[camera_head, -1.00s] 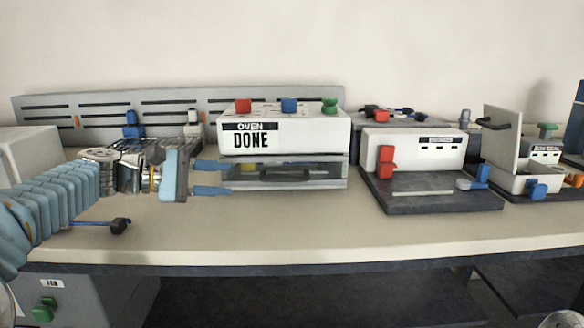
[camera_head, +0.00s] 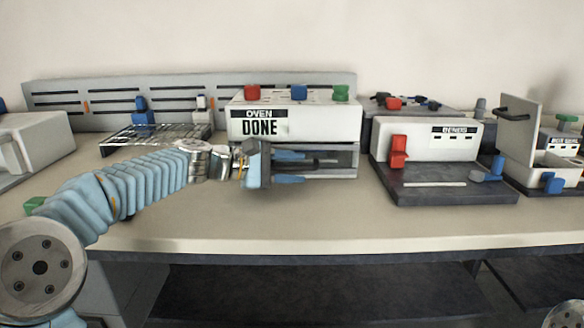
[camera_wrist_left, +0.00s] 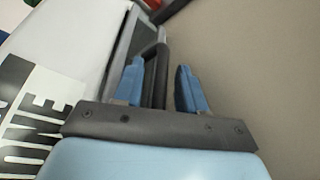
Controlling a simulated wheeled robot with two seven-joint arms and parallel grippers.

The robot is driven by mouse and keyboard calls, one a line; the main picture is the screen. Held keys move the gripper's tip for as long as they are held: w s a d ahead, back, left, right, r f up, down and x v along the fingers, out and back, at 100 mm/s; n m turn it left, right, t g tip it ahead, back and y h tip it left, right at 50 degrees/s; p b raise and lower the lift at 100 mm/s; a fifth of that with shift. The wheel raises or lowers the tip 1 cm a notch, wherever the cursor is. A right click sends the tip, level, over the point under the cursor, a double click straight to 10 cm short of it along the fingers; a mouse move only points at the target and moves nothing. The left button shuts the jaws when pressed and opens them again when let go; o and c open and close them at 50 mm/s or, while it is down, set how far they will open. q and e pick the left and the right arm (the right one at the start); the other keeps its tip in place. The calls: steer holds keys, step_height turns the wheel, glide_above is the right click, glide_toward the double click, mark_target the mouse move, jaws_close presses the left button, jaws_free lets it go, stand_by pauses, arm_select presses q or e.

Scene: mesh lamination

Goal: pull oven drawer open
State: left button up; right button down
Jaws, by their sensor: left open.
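The white oven (camera_head: 300,122), labelled OVEN and DONE, stands on the table at the centre of the head view. Its drawer (camera_head: 340,160) is the grey-framed part below the white body, with a dark handle (camera_head: 325,161) at the front. In the left wrist view the black handle bar (camera_wrist_left: 158,75) lies between the blue fingers, nearer the left one. My left gripper (camera_head: 290,167) is open in front of the drawer, and it also shows in the left wrist view (camera_wrist_left: 160,88). My right gripper is not in view.
A white bending machine (camera_head: 425,140) on a dark base stands to the right of the oven. A wire rack (camera_head: 155,132) lies to the left, behind my left arm. The table's front strip (camera_head: 400,225) is clear.

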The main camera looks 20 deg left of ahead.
arm_select(q)
jaws_close()
stand_by(0.3)
steer(key=shift+f, duration=0.1)
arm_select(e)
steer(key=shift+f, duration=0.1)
